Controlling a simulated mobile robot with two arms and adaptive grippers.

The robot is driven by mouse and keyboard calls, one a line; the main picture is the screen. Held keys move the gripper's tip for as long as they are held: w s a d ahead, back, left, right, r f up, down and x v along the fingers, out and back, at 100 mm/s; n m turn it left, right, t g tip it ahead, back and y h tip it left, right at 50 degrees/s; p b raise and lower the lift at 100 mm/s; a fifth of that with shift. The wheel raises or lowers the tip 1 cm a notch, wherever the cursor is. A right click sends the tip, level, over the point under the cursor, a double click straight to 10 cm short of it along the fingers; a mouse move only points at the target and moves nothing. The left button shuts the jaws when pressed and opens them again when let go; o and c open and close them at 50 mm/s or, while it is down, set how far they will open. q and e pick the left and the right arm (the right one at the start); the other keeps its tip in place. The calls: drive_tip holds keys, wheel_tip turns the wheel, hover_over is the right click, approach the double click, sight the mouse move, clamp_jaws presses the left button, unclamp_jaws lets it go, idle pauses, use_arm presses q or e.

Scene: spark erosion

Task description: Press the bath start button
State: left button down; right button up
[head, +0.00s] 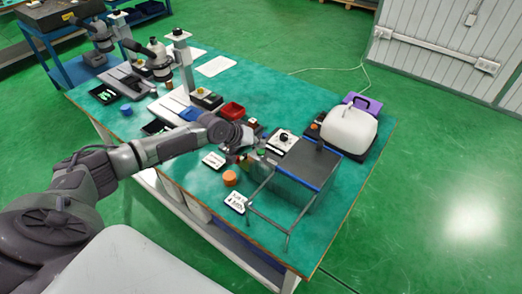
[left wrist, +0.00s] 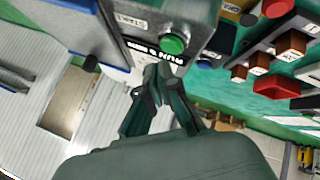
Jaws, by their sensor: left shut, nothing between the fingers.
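The green start button (left wrist: 172,44) sits on a grey control box (left wrist: 195,15) in the left wrist view, with a START label beside it and a run-time label below. In the head view the bath (head: 305,170) is a grey box with a blue rim on the green bench. My left gripper (left wrist: 158,72) is shut and empty. Its fingertips are just below the button in the left wrist view; I cannot tell whether they touch it. In the head view my left gripper (head: 243,157) is at the bath's left side, partly hidden by its own wrist. My right gripper is not in view.
A metal frame (head: 265,215) stands at the bath's front. An orange round piece (head: 230,178) and a white label card (head: 236,203) lie near the bench's front edge. A white rounded machine (head: 348,130) stands behind right. A red bin (head: 232,111) is further left.

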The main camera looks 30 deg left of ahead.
sight(260, 152)
use_arm(q)
wheel_tip(260, 152, up, 5)
drive_tip(key=p, duration=0.4)
drive_tip(key=shift+f, duration=0.1)
drive_tip(key=shift+d, duration=0.1)
idle(0.5)
